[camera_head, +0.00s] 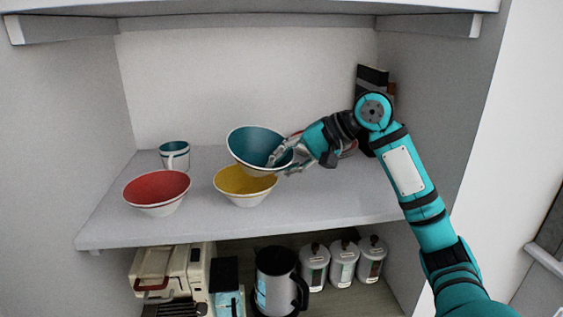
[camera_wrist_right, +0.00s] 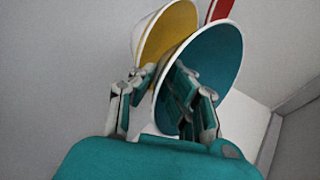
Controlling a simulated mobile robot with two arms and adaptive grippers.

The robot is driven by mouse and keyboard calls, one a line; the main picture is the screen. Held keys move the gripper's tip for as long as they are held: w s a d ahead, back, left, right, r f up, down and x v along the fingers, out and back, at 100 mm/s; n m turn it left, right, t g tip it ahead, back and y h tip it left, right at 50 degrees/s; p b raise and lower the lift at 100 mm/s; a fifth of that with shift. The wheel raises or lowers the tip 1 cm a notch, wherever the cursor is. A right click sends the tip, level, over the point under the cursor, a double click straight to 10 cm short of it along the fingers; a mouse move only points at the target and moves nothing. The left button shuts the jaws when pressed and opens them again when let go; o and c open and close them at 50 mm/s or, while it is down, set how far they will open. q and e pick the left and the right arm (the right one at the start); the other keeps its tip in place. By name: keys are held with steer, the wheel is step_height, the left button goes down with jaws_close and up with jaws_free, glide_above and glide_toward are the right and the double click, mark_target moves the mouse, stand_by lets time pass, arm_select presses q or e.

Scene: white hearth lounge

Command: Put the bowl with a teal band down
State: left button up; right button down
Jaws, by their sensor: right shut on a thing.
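The bowl with a teal band (camera_head: 251,143), teal inside and white outside, is tilted just above and behind the yellow bowl (camera_head: 250,180) on the upper shelf. My right gripper (camera_head: 284,164) is shut on its right rim. In the right wrist view, the fingers (camera_wrist_right: 160,105) straddle the wall of the teal bowl (camera_wrist_right: 212,75), and the yellow bowl (camera_wrist_right: 172,32) shows close behind it. I cannot tell whether the two bowls touch. My left gripper is not in view.
A red bowl (camera_head: 157,190) stands left on the shelf (camera_head: 330,205), with a teal-banded mug (camera_head: 175,154) behind it. Another red-rimmed bowl (camera_head: 349,147) is partly hidden behind my right gripper. Dark books (camera_head: 371,79) stand at the back right. The shelf's front right is clear.

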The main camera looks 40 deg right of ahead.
steer(key=shift+r, duration=0.1)
steer(key=shift+f+b, duration=0.35)
steer(key=shift+f, duration=0.35)
steer(key=c, duration=1.4)
jaws_free()
steer(key=shift+a, duration=0.1)
steer(key=shift+r, duration=0.1)
steer(key=shift+r+p, duration=0.35)
steer(key=shift+r, duration=0.1)
steer(key=shift+s+d+r, duration=0.15)
steer(key=shift+d+r, duration=0.05)
steer(key=shift+r, duration=0.05)
steer(key=shift+b+v, duration=1.35)
steer(key=shift+v, duration=4.4)
steer(key=shift+f, duration=0.1)
